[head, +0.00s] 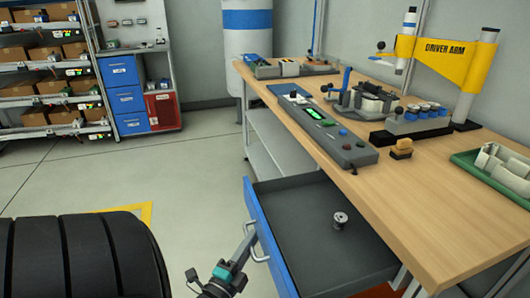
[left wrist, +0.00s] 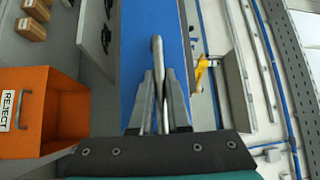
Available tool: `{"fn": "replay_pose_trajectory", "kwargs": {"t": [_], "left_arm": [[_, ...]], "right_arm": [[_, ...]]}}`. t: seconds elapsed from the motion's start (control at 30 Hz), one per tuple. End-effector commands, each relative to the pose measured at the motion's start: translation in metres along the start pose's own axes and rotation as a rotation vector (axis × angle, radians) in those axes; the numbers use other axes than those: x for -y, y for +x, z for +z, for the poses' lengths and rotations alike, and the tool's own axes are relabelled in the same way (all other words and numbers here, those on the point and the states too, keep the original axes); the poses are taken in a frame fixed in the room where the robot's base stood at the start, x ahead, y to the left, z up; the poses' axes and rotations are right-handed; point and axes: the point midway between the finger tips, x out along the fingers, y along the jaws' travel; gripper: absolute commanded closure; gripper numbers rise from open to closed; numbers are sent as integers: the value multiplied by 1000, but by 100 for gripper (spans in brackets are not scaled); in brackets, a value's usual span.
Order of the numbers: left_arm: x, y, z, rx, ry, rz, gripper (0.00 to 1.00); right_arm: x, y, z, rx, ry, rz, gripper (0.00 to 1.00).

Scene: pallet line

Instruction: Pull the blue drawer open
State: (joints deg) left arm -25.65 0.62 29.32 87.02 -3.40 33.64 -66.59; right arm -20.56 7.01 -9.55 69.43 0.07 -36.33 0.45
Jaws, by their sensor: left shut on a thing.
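The blue drawer under the workbench stands open, its blue front (head: 265,235) pulled out to the left and its grey inside showing. A small metal spool-like part (head: 340,220) stands upright on the drawer floor. My left gripper (head: 249,241) is shut on the drawer's metal handle (head: 260,246). In the left wrist view the handle bar (left wrist: 157,55) runs between the two fingers (left wrist: 160,105), against the blue drawer front (left wrist: 135,55). My right gripper is not in view.
The wooden workbench (head: 415,190) carries a grey control panel (head: 320,130), fixtures and a green tray (head: 485,175). A large black ribbed object (head: 85,255) fills the lower left. Grey floor (head: 190,195) is clear between it and the bench. An orange REJECT bin (left wrist: 65,110) shows in the wrist view.

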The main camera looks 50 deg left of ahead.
Motion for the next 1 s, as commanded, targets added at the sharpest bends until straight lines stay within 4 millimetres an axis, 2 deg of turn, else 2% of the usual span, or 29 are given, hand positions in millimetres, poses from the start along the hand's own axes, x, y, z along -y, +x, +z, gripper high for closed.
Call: {"fn": "replay_pose_trajectory", "kwargs": {"t": [0.23, 0.63, 0.67, 0.73, 1.0], "left_arm": [[4, -9, 11, 2, 1, -3, 100], [4, -10, 12, 2, 0, -3, 100], [4, -10, 12, 2, 0, -3, 82], [4, -10, 12, 2, 0, -3, 74], [3, -11, 11, 1, 0, -1, 73]], "right_arm": [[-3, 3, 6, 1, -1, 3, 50], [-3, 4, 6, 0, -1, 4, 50], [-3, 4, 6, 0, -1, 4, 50], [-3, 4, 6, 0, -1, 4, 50], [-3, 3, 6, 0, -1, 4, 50]]}}
